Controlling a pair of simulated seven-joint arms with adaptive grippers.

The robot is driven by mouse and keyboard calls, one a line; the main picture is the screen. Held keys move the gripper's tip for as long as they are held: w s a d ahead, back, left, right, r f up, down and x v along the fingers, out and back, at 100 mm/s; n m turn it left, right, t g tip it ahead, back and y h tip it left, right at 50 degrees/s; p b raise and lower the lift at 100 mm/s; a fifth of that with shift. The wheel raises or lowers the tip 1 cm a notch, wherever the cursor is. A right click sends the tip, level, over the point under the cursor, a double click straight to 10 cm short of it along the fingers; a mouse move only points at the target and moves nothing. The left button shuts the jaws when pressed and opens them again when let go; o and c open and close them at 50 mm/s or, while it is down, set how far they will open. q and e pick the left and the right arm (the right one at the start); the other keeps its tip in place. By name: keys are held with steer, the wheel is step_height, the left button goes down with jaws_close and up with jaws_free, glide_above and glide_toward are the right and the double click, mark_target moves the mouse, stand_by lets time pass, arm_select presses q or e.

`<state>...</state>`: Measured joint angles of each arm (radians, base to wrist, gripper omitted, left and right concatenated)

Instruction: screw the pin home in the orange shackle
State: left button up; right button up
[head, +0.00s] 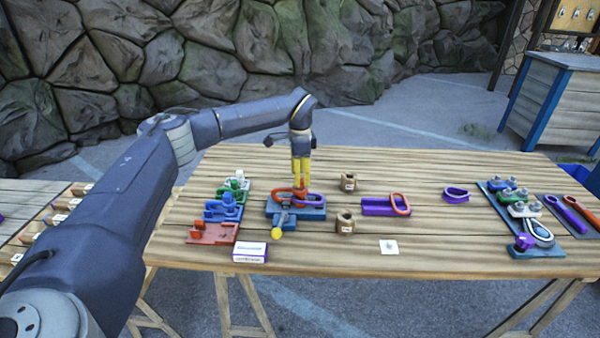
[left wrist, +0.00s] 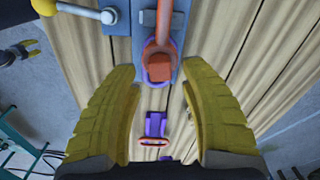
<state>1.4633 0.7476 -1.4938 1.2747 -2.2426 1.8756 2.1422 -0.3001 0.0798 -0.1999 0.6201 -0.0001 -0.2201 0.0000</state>
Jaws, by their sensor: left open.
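The orange shackle (head: 284,194) lies on a blue fixture plate (head: 312,214) at the left-middle of the table. It also shows at the top of the left wrist view (left wrist: 158,45), with a square orange head (left wrist: 159,68), seemingly the pin's, at its near end and a purple part around it. My left gripper (head: 301,181) points down right over this end, its yellow fingers reaching close to it. In the left wrist view the fingers (left wrist: 165,110) stand apart with nothing between them; the orange head is just beyond them. How deep the pin sits cannot be told.
A yellow-knobbed lever (head: 277,232) sticks out at the fixture's front. Red, blue and green blocks (head: 222,208) stand to the left, and a purple-white box (head: 250,252) in front. Wooden cups (head: 346,222) and a purple holder with an orange link (head: 385,206) are to the right.

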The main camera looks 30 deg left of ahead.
arm_select(q)
steer(key=shift+f, duration=1.45)
steer(key=shift+c, duration=0.2)
jaws_close()
steer(key=m, duration=0.6)
steer(key=shift+m, duration=0.3)
steer(key=shift+o, duration=0.2)
jaws_free()
